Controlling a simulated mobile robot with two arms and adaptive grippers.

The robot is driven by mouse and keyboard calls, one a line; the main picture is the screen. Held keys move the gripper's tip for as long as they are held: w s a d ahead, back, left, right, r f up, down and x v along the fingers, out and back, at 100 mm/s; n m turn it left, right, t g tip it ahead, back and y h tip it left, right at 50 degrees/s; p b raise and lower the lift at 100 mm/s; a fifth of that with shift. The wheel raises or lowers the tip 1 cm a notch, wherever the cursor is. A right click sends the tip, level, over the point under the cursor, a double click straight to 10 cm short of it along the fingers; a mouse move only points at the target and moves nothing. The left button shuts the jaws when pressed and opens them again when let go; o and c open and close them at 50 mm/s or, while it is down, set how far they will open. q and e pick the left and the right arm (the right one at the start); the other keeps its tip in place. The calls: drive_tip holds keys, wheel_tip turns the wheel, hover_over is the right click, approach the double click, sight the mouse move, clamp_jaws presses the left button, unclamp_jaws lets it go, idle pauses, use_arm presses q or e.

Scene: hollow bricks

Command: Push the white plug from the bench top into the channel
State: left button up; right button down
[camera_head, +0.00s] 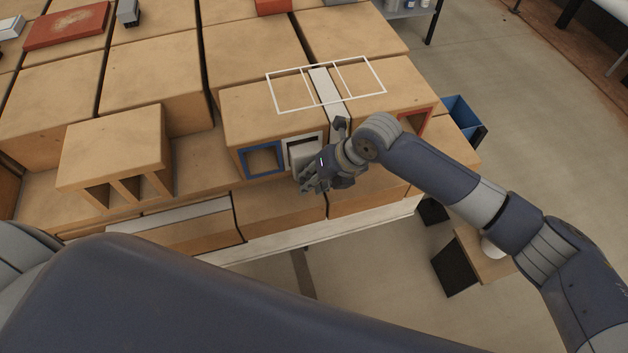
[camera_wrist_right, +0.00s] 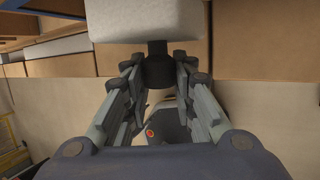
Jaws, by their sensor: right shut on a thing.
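The white plug (camera_wrist_right: 145,20) is a pale block with a black knob on its near face, close up in the right wrist view. My right gripper (camera_wrist_right: 157,68) has its fingers on either side of the knob and is shut on it. In the head view the gripper (camera_head: 308,180) is at the front of the brick row, and the plug (camera_head: 303,159) shows pale at the mouth of the white-rimmed channel (camera_head: 288,153). How deep the plug sits is hidden by the gripper. My left gripper is out of view.
A blue-rimmed opening (camera_head: 263,159) is directly left of the white one. A red-rimmed opening (camera_head: 414,121) is farther right, behind my right arm. A hollow brick (camera_head: 113,140) stands left on the bench. A blue bin (camera_head: 462,115) is beyond the bench's right end.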

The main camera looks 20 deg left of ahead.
sight(308, 164)
drive_tip(key=shift+w+a+b, duration=0.7)
drive_tip(key=shift+w+b, duration=0.25)
drive_tip(key=shift+w, duration=0.1)
drive_tip(key=shift+w+a+b, duration=0.65)
drive_tip(key=shift+w+b, duration=0.3)
drive_tip(key=shift+w, duration=0.05)
drive_tip(key=c, duration=1.2)
unclamp_jaws()
drive_tip(key=shift+c, duration=0.2)
drive_tip(key=v, duration=1.2)
